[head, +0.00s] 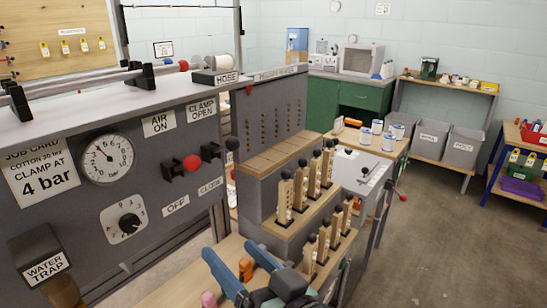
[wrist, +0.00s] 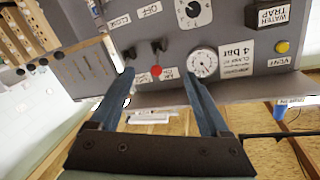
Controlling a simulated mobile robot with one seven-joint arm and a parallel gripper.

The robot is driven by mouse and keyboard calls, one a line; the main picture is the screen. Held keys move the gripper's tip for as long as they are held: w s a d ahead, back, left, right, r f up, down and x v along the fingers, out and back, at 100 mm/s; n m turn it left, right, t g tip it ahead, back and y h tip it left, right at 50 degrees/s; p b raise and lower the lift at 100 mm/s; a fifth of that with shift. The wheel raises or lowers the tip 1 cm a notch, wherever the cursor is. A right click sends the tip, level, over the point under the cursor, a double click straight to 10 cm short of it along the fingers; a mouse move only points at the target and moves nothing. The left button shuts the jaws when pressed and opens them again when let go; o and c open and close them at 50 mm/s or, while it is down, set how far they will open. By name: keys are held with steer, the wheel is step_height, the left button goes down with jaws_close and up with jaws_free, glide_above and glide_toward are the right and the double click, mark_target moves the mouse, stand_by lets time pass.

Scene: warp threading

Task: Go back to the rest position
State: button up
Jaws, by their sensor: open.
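My gripper (head: 229,250) shows at the bottom middle of the head view, with its two blue fingers spread apart. In the wrist view my gripper (wrist: 158,76) is open, with nothing between its fingers. The grey control panel (wrist: 228,30) lies beyond the fingertips and appears upside down there. The pressure gauge (wrist: 203,63) and a red knob (wrist: 156,71) show near the fingers. In the head view the panel (head: 75,222) stands to the left of my gripper, with its gauge (head: 107,158) and the red knob (head: 191,162).
A stepped rack with wooden pieces (head: 285,198) stands close behind my gripper. A water trap (head: 40,258) juts out at lower left. A bench with grey bins (head: 463,147) stands at the back right. The floor (head: 440,235) at right is clear.

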steer(key=s+d+r+m+t+h+p, duration=0.1)
steer(key=s+r+t+h+p, duration=0.2)
steer(key=r, duration=1.2)
steer(key=s+d+r+m+t+h+p, duration=0.1)
steer(key=s+d+r+t+h+p, duration=0.1)
steer(key=r, duration=1.4)
steer(key=s+d+r+m+t+h+p, duration=0.1)
steer(key=s+r+t+h+p, duration=0.3)
steer(key=r, duration=1.2)
steer(key=d+t+h+p, duration=0.1)
steer(key=t+h+p, duration=0.1)
steer(key=t+p, duration=0.1)
steer(key=shift+s+d+t, duration=0.25)
steer(key=shift+s+t, duration=0.1)
steer(key=shift+t, duration=0.55)
